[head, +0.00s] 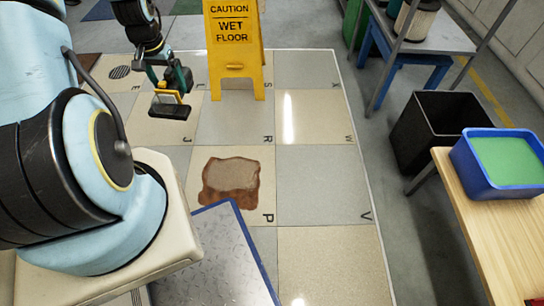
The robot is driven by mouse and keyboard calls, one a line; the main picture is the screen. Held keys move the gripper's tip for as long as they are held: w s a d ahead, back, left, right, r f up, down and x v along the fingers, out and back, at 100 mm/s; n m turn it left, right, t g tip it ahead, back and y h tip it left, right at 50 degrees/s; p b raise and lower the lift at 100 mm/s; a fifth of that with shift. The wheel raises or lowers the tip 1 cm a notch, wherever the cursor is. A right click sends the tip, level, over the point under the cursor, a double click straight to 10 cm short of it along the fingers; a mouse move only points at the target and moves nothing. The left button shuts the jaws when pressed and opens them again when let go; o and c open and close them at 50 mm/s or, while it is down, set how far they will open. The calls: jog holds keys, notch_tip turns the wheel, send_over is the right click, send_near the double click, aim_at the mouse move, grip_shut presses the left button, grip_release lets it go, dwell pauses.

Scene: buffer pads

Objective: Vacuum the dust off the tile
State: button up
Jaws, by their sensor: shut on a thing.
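A tile marked P carries a reddish-brown stain (232,200) with a greyish-beige dusty layer (230,173) over its upper part. My gripper (176,82) is shut on the yellow handle of a dark, blocky hand tool (170,108). I cannot tell for sure whether the tool is a vacuum. It is up and left of the stain, near the tile marked J, and apart from the stain. The height of the tool above the floor is hard to tell.
A yellow wet-floor sign (234,50) stands behind the stain, right of my gripper. A black bin (438,125) and a wooden table (470,220) with a blue tub (490,183) stand at right. A blue-edged metal plate (215,255) lies in front. The tiles right of the stain are clear.

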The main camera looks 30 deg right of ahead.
jog(key=s+d+f+m+b, duration=0.4)
jog(key=d+f+m, duration=0.1)
jog(key=d+f, duration=0.4)
jog(key=s+d+f+m+g+b, duration=0.1)
jog(key=s+d+f+m+b, duration=0.3)
jog(key=d+f, duration=0.5)
jog(key=s+d+f+m+b, duration=0.5)
jog(key=d+f+m, duration=0.2)
jog(key=f, duration=1)
jog(key=shift+d+h, duration=0.4)
jog(key=shift+d, duration=0.65)
